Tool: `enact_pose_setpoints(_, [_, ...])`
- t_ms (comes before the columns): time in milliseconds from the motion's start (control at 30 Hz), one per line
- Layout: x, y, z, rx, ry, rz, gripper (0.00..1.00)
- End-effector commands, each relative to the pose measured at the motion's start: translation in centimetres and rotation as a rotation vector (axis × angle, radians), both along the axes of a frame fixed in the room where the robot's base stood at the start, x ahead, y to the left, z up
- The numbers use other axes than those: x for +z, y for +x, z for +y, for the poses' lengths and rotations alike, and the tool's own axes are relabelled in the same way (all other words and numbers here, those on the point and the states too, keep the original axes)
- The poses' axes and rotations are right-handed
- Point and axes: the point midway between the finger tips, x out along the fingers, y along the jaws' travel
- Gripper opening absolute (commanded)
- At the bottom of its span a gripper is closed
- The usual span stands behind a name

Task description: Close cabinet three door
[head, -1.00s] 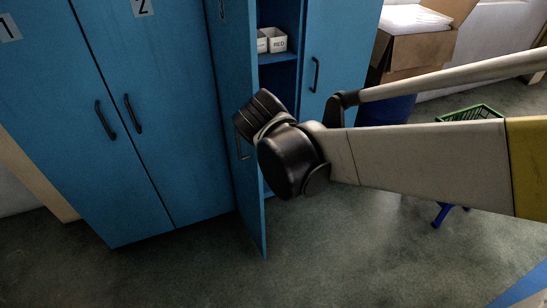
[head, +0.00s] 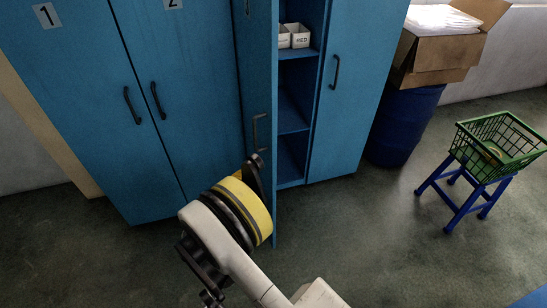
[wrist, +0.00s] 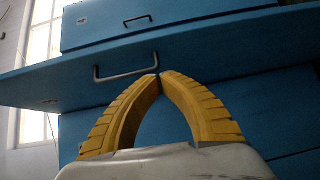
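The blue door of cabinet three (head: 259,60) stands open and sticks out towards me, seen nearly edge-on in the head view. Its dark bar handle (head: 256,132) is on the left-facing side. In the wrist view the blue door panel (wrist: 210,48) lies across the picture, with a bar handle (wrist: 97,73) on it. My gripper (wrist: 159,75) has yellow ridged fingers whose tips meet, with nothing between them. The tips appear close to the right end of the handle; contact cannot be told.
Closed cabinet doors one (head: 73,90) and two (head: 185,90) stand at left. White bins (head: 299,36) sit on a shelf inside the open cabinet. A blue barrel (head: 405,120) under a cardboard box (head: 440,55) and a green basket (head: 500,140) on a blue stool stand at right.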

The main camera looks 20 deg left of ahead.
Motion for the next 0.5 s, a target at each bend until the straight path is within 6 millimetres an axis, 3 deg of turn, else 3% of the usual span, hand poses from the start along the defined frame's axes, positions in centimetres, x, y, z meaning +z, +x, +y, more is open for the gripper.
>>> enact_pose_setpoints(100, [-1.2,-1.5,0.8,0.02,-0.019,-0.035,0.0])
enact_pose_setpoints(233, [-1.5,-1.2,0.9,0.024,-0.025,-0.046,0.0])
enact_pose_setpoints(500, [-1.8,3.6,0.0,0.02,-0.025,-0.044,0.0])
